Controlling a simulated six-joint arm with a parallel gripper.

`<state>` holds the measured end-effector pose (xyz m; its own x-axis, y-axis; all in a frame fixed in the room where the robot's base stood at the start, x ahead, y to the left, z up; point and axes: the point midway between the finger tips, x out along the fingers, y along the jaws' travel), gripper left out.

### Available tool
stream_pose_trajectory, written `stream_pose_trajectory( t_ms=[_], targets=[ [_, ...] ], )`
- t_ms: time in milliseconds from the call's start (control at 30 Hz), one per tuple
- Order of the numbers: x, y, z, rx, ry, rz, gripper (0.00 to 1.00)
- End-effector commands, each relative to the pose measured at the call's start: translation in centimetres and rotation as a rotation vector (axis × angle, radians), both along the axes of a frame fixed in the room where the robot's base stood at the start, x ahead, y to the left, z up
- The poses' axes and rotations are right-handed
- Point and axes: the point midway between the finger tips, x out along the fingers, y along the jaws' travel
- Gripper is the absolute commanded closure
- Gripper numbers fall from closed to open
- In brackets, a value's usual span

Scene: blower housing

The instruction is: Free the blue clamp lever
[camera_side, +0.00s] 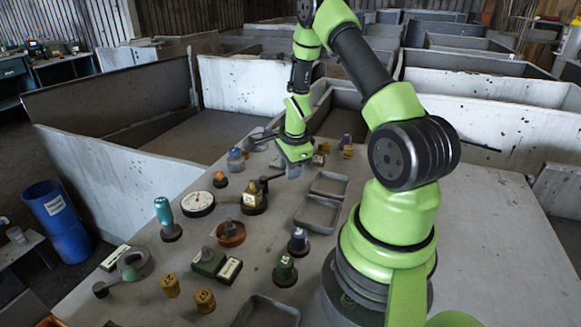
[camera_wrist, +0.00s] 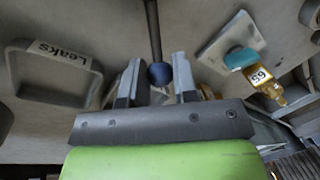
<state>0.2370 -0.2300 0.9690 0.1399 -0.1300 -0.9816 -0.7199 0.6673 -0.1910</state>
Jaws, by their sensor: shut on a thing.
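The blue clamp lever shows in the wrist view as a dark rod ending in a dark blue ball knob (camera_wrist: 160,74). My gripper (camera_wrist: 156,82) is shut on the knob, with one grey finger on each side of it. In the side view, my gripper (camera_side: 293,171) points down low over the table, at the end of a dark lever arm (camera_side: 271,179). The fingers hide the knob in the side view.
Two empty grey trays (camera_side: 317,214) lie near my gripper. The wrist view shows a tray marked "Leaks" (camera_wrist: 52,92) at left and a teal-handled valve with a brass tag (camera_wrist: 244,60) at right. A round dial (camera_side: 198,204) and several knobs crowd the table's left side.

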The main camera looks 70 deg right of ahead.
Motion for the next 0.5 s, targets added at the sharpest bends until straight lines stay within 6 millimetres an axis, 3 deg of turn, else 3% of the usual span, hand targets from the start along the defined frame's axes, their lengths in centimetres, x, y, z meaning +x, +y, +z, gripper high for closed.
stream_pose_trajectory(
  t_ms=[33,100,133,500],
  targets=[
    [0.07,-0.08,0.08,-0.003,-0.003,0.0,0.66],
    [0.07,-0.07,0.07,-0.003,-0.003,0.0,0.5],
    [0.06,-0.07,0.07,-0.003,-0.003,0.0,0.48],
    [-0.01,0.0,0.77,-0.003,-0.003,0.0,0.48]
  ],
)
